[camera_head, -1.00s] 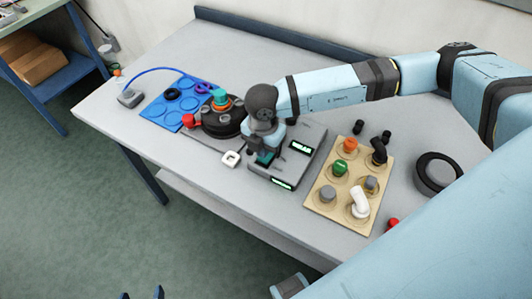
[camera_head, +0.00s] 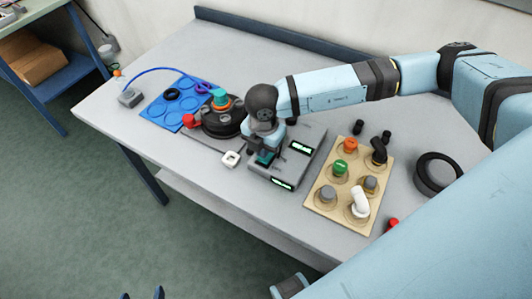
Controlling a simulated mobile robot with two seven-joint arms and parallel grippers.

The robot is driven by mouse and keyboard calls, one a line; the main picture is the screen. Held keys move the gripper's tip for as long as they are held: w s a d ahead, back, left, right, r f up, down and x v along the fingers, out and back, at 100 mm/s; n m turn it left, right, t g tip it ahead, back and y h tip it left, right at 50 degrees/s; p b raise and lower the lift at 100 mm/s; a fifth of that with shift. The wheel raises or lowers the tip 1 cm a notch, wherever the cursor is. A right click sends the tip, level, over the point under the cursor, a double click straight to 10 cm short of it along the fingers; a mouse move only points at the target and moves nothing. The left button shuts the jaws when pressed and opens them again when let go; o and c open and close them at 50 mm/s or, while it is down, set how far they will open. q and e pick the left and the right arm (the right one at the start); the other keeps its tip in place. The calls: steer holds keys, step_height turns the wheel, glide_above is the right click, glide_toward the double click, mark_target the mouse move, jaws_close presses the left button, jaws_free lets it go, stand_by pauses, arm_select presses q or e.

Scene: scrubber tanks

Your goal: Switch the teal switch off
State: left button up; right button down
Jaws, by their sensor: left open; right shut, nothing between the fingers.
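The grey box (camera_head: 278,170) with green-lit displays stands near the front middle of the table. A small teal part (camera_head: 265,157), seemingly the teal switch, shows on its top at the left side. My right gripper (camera_head: 262,148) points down over this part, shut and empty. It partly hides the teal part, so I cannot tell the switch's position or whether the fingers touch it. My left gripper (camera_head: 142,295) is open and empty at the bottom edge, with only its dark fingertips showing, away from the table.
A beige board (camera_head: 327,208) with several knobs lies right of the box. A black ring (camera_head: 421,178) lies at right. The table's left back is clear.

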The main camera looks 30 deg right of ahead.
steer(key=shift+f+b, duration=1)
steer(key=shift+f, duration=0.35)
stand_by(0.7)
steer(key=shift+r, duration=0.1)
steer(key=shift+r+p, duration=1.95)
steer(key=shift+r, duration=1.5)
steer(key=shift+s+f, duration=0.1)
